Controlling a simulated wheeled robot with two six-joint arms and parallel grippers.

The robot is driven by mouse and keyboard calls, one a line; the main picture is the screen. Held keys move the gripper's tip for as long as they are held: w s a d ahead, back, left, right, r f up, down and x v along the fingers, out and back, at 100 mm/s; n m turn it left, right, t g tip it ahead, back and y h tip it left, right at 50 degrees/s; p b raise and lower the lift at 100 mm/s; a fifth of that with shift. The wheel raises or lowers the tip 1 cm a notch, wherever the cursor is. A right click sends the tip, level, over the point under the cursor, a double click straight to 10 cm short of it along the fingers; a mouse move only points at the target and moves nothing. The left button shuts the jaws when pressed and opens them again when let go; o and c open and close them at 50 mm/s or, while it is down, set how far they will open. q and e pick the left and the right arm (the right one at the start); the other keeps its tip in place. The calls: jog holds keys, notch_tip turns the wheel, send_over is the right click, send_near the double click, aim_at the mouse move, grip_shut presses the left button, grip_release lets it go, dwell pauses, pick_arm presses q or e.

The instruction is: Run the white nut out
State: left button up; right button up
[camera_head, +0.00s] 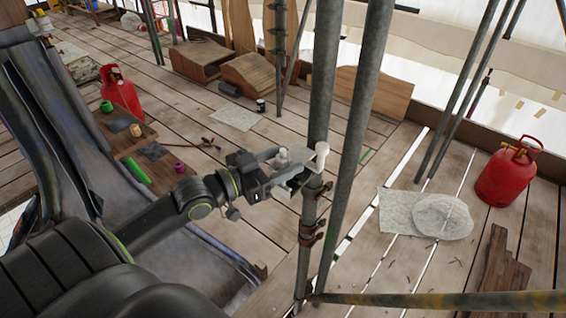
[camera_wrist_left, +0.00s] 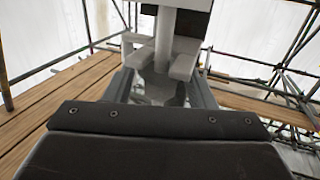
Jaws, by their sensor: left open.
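My left gripper (camera_head: 292,172) reaches in from the left and is open at the upright scaffold pole (camera_head: 318,108). A white, angular piece (camera_head: 321,154), which may be the white nut, sits at its fingertips beside the pole. A small pale rounded part (camera_head: 283,157) shows between the fingers. In the left wrist view, a pale upright post (camera_wrist_left: 165,45) with pale blocky arms (camera_wrist_left: 183,66) stands ahead of the open fingers (camera_wrist_left: 162,92). I cannot tell whether the fingers touch it, and the nut's thread is hidden. My right gripper is not in view.
A second pole (camera_head: 357,130) leans close by on the right, with rusty clamps (camera_head: 311,235) below the gripper. A horizontal pole (camera_head: 450,301) crosses the front. Red gas cylinders (camera_head: 507,176) stand on the plank deck at both sides. Plastic sheet (camera_head: 443,217) lies at right.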

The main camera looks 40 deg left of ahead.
pick_arm(q)
jog(key=shift+w, duration=0.1)
jog(key=c, duration=1)
jog(key=shift+o, duration=0.2)
jog(key=shift+r+n+y+p, duration=0.2)
jog(key=shift+n+y+p, duration=0.25)
jog(key=shift+p, duration=0.5)
jog(key=n+t+y+p, duration=0.1)
jog(key=n+y+p, duration=0.1)
jog(key=y+p, duration=0.2)
jog(key=shift+d+n+p, duration=0.1)
jog(key=shift+n+p, duration=0.15)
jog(key=shift+p, duration=0.4)
jog(key=shift+n+t+y+p, duration=0.3)
jog(key=shift+n+y+p, duration=0.25)
jog(key=shift+y, duration=0.4)
jog(key=shift+f+n+y, duration=0.2)
jog(key=shift+n+y, duration=0.35)
jog(key=shift+y, duration=0.35)
jog(key=n+y, duration=0.1)
jog(key=y, duration=0.1)
jog(key=shift+f+n+y+b, duration=0.15)
jog(key=shift+n+y+b, duration=0.15)
jog(key=shift+n+b, duration=0.1)
jog(key=shift+n+g+y+b, duration=0.8)
jog(key=shift+n+y+b, duration=0.3)
jog(key=shift+y+b, duration=0.55)
